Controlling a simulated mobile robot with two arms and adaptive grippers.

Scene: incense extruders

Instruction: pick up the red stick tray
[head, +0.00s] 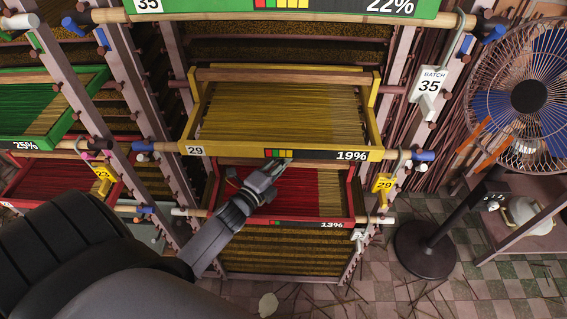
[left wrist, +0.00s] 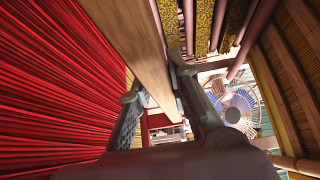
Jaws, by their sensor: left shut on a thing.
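The red stick tray (head: 354,196) sits in the middle rack below a yellow tray. It holds red sticks with a tan section at the right, and its front label reads 13%. My left gripper (head: 277,166) reaches in over it, just under the yellow tray's front. In the left wrist view my left gripper (left wrist: 163,105) is shut on a pale wooden bar (left wrist: 128,50) beside the red sticks (left wrist: 55,85); the bar appears to be the tray's crossbar. The arm hides the tray's left front. My right gripper is not in view.
The yellow tray (head: 374,152), marked 19%, hangs close above. A green tray (head: 70,124) and another red tray (head: 25,208) are in the left rack. A standing fan (head: 528,96) and a low shelf (head: 530,242) stand at the right. Loose sticks litter the tiled floor.

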